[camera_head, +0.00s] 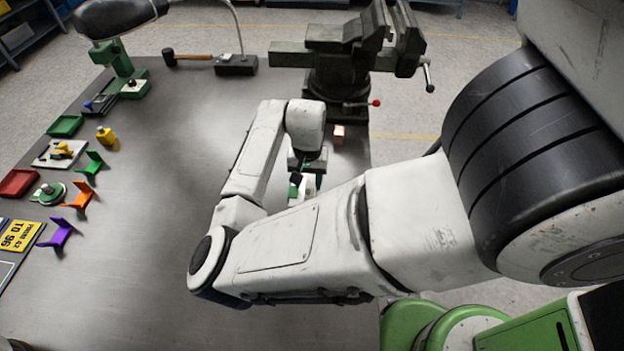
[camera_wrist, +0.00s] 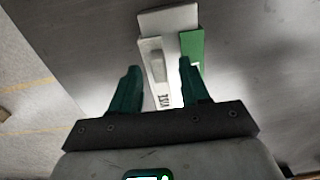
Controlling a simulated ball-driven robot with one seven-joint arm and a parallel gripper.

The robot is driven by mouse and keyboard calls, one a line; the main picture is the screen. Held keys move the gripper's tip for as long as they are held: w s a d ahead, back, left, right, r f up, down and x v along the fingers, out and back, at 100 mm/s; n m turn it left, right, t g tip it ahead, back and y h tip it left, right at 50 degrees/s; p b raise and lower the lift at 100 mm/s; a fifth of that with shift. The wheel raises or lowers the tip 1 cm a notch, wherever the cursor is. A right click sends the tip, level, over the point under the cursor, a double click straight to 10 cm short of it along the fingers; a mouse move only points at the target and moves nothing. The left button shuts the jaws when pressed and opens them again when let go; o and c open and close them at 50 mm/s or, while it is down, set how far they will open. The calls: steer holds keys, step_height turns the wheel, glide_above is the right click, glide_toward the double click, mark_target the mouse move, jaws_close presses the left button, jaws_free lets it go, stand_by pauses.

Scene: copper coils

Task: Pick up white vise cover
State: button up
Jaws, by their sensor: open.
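The white vise cover (camera_wrist: 167,20) lies on the table in the wrist view, an angled white piece with dark lettering that seems to read "VISE" on its near part. A green piece (camera_wrist: 194,48) lies just to its right. My gripper (camera_wrist: 159,66) is open, with one dark green finger on each side of the cover's near part. The right finger overlaps the green piece in the picture. I cannot tell whether the fingers touch anything. In the head view, the cover (camera_head: 306,187) shows only as a small white patch beneath my gripper, partly hidden by my arm.
Orange (camera_head: 79,197) and purple (camera_head: 58,234) brackets, trays and a mallet (camera_head: 168,57) lie further left and back. The table's middle left is clear.

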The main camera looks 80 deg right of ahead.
steer(key=shift+f, duration=0.1)
steer(key=shift+c, duration=0.2)
jaws_close()
stand_by(0.5)
